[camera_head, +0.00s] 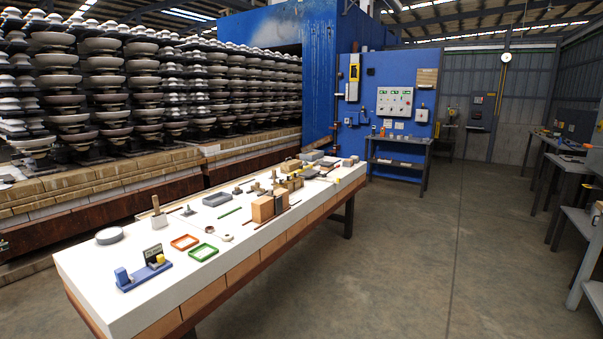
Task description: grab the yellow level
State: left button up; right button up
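I cannot tell for sure which thing is the yellow level. A small yellow piece (160,259) sits by a blue holder (143,276) at the near left end of the long white-topped table (90,283). Another small yellowish piece (337,173) lies near the far end of that table, too small to make out. Neither of my grippers is in view.
Green frame (203,252), orange frame (185,242), grey disc (109,236) and tan block (262,209) stand on the table. Insulator stacks (100,90) line the left behind it. The concrete floor (420,260) right of the table is open; more benches stand at the right edge.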

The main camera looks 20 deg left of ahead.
aim_at(302, 170)
jog(key=i+z, duration=0.3)
jog(key=i, duration=2.7)
